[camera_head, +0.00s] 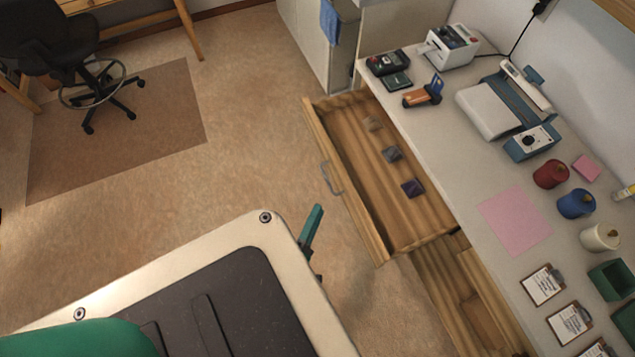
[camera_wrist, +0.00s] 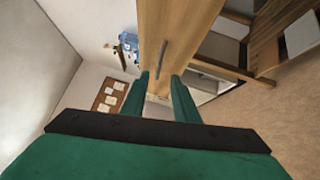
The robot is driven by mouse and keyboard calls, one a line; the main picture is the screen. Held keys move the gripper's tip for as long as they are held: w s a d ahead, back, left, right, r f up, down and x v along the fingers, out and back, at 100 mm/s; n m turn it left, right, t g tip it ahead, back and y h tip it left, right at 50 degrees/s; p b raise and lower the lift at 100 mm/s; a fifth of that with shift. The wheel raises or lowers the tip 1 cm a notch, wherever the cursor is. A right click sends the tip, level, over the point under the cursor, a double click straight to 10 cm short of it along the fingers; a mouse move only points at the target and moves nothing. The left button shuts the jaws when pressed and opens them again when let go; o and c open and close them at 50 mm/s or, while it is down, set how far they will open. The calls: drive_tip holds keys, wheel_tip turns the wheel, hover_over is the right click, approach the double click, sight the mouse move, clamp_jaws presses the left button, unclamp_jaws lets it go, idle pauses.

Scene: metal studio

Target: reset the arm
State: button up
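My gripper (camera_wrist: 160,85) shows in the wrist view as two green fingers standing apart with nothing between them. Behind them is the wooden drawer front with its metal handle (camera_wrist: 161,56). In the head view a green finger of my gripper (camera_head: 313,226) shows beyond the edge of my base, left of and below the drawer handle (camera_head: 331,178), and clear of it. The rest of my arm is mostly hidden there. The wooden drawer (camera_head: 351,203) is pulled open and holds a purple item (camera_head: 412,187), a grey item (camera_head: 392,153) and a small tan item (camera_head: 373,123).
The workbench (camera_head: 448,136) on the right carries a label printer (camera_head: 452,46), an orange-and-black tool (camera_head: 423,94), spools and clipboards. The open drawer juts into the floor space. An office chair (camera_head: 95,80) stands at the upper left. The floor between is clear.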

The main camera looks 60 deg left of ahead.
drive_tip(key=shift+s+a, duration=0.2)
drive_tip(key=s+d+r+m+h, duration=0.1)
drive_tip(key=d+r+m+h, duration=0.3)
drive_tip(key=d+m, duration=0.5)
drive_tip(key=s+d+r+m+h, duration=0.2)
drive_tip(key=d+r+m+h, duration=0.2)
drive_tip(key=d+r+m, duration=0.5)
drive_tip(key=s+d+r+m+h, duration=0.2)
drive_tip(key=d+r+m, duration=0.4)
drive_tip(key=d, duration=0.8)
drive_tip(key=m+h, duration=0.1)
drive_tip(key=m, duration=0.1)
drive_tip(key=shift+d+r+m+h, duration=0.3)
drive_tip(key=shift+r+m+h, duration=0.1)
